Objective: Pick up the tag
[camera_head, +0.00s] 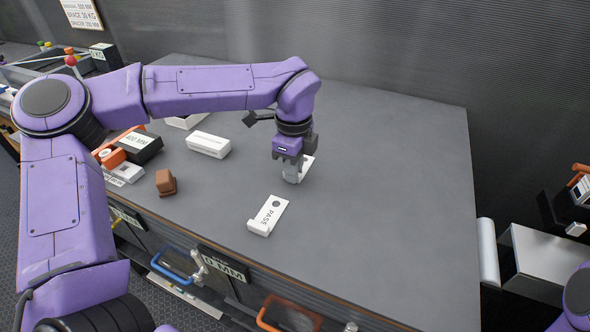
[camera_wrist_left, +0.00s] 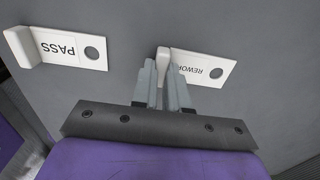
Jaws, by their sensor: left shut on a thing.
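A white tag marked REWORK (camera_wrist_left: 203,68) lies at the left gripper, with its raised end between the fingers in the left wrist view. Part of it also shows beside the fingers in the head view (camera_head: 307,167). My left gripper (camera_head: 292,178) points down at the bench top and is shut on this raised end; the fingers hide part of the tag (camera_wrist_left: 165,85). A second white tag marked PASS (camera_head: 269,214) lies flat nearby, nearer the bench's front edge, apart from the gripper. It has a dark round hole and a raised end. My right gripper is out of view.
The grey bench top (camera_head: 400,190) is clear to the right. A brown block (camera_head: 165,182), a white box (camera_head: 208,144) and a black 400 MM box (camera_head: 138,146) stand at the left. Drawers with a blue handle (camera_head: 172,268) line the front.

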